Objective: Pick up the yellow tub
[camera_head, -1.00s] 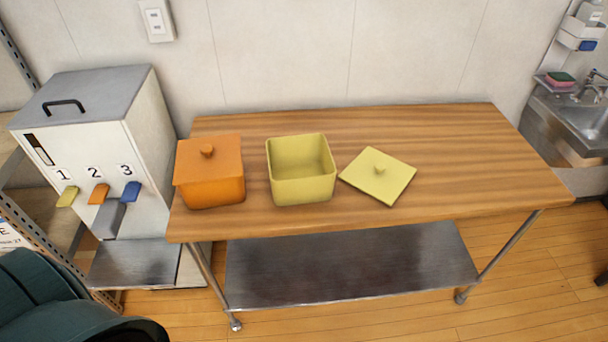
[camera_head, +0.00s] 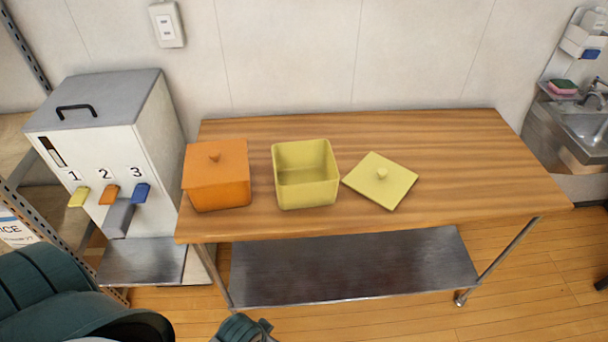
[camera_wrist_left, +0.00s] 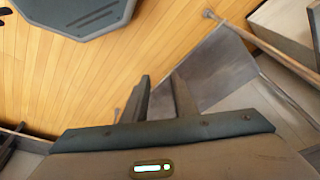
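The yellow tub (camera_head: 305,190) is a square, open, empty container standing upright on the wooden table, left of the table's middle. Its yellow lid (camera_head: 381,182), with a small knob, lies flat on the table just to its right. My left gripper shows in the left wrist view (camera_wrist_left: 162,88) with its two fingers apart and nothing between them. It is low, in front of the table and well away from the tub. A dark teal part at the bottom edge of the head view looks like this gripper (camera_head: 262,329). My right gripper is not in view.
An orange lidded tub (camera_head: 218,188) stands close left of the yellow tub. A white dispenser (camera_head: 95,150) with numbered levers is left of the table. The right side of the table (camera_head: 480,170) is clear. A metal lower shelf (camera_head: 350,270) lies under the tabletop. A sink is far right.

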